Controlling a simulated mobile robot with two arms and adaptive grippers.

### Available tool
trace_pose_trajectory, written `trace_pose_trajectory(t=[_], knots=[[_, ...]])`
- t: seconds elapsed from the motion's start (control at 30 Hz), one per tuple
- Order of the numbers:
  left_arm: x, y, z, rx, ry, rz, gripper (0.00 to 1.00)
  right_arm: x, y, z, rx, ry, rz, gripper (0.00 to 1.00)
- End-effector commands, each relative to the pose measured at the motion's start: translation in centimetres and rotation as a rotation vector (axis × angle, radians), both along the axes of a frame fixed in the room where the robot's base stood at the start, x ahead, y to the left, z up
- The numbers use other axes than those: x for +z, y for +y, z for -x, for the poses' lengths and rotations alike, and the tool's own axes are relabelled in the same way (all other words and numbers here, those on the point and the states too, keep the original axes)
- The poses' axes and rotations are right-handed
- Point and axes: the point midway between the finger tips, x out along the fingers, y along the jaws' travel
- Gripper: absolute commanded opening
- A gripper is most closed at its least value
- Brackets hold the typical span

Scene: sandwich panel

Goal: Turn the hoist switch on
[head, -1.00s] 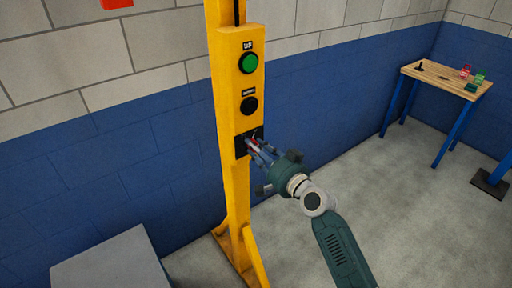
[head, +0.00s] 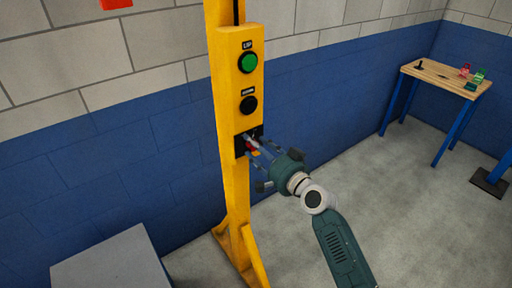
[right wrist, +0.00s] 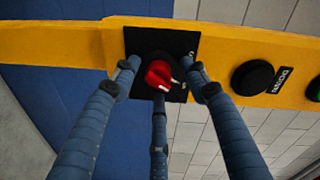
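The hoist switch is a red rotary knob (right wrist: 160,76) with a white mark, on a black plate (right wrist: 182,44). In the head view the plate (head: 240,150) is low on the yellow post, and the knob is mostly hidden behind my fingers. My right gripper (head: 251,143) is at the plate. The fingertips seem close to the plate; contact cannot be told. My left gripper is not in view.
The yellow post (head: 235,195) carries a green UP button (head: 249,62) and a black button (head: 249,105) above the switch. A grey box top (head: 110,265) is at lower left. A wooden table (head: 445,78) with small items stands at right. The floor between is clear.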

Motion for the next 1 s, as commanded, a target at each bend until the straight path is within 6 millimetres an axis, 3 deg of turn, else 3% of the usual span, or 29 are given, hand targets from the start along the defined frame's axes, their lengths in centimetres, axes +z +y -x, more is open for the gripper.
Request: trace_pose_trajectory(t=[0.27,0.7,1.0], knots=[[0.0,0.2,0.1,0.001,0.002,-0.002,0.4,-0.1,-0.4,0.6,0.0,0.001,0.001,0.45],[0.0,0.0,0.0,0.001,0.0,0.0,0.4,0.4,-5.1,7.6,0.001,0.001,0.003,0.45],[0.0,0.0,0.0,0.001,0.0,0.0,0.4,0.7,-6.7,9.9,0.0,0.001,0.001,0.45]])
